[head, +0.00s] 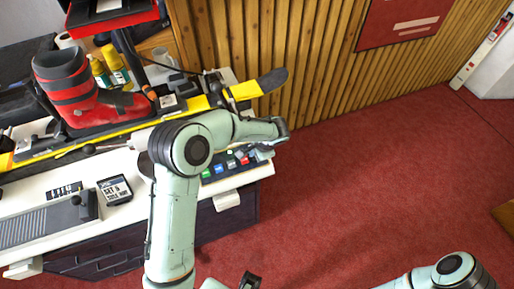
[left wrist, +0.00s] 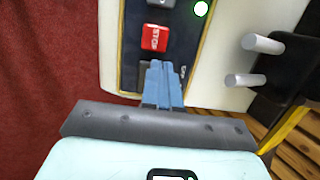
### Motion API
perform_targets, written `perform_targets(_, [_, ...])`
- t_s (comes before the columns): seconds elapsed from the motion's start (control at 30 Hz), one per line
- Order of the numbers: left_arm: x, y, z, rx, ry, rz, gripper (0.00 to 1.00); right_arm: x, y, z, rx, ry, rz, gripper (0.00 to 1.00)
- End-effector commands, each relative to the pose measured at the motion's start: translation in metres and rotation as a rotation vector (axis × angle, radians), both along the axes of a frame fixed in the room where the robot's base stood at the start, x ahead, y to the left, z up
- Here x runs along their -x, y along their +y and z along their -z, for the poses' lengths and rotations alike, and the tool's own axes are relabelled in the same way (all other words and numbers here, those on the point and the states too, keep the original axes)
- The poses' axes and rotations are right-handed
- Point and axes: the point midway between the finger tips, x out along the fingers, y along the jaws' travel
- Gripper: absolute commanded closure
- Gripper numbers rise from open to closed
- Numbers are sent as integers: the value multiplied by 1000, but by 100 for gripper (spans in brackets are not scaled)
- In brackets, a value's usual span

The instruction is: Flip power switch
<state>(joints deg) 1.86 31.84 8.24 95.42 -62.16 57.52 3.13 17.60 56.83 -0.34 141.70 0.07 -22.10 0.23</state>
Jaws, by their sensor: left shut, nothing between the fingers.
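The control panel (head: 222,168) is a dark strip with green, blue and red switches at the right end of the white bench. In the left wrist view it shows a red STOP switch (left wrist: 154,38), a lit green lamp (left wrist: 201,9) and a dark switch (left wrist: 143,74) below the red one. My left gripper (left wrist: 164,68) is shut and empty, its blue fingertips over the dark switch and partly hiding it. I cannot tell whether they touch. In the head view the left gripper (head: 280,128) is above the panel's far end. A dark part at the bottom edge may be my right gripper (head: 250,281).
A red and black boot (head: 64,82) stands behind a yellow ski (head: 130,116) along the bench. A black box labelled SET (head: 114,190) and a grey device (head: 48,221) are at the left. Two pale pegs (left wrist: 263,44) stand beside the panel. The red floor at right is clear.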

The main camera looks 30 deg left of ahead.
Motion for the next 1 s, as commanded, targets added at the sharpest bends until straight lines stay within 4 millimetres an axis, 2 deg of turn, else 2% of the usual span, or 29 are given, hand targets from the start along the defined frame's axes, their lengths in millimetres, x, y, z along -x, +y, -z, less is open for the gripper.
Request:
perform_targets(0.4, [0,1,3,2,-3,0,100,1,0,1,0,0,0,100])
perform_targets(0.6, [3,6,14,45,-48,27,100,10,0,25,1,11,0,100])
perform_targets(1.0, [-3,1,7,44,-48,28,100,7,0,17,0,8,1,100])
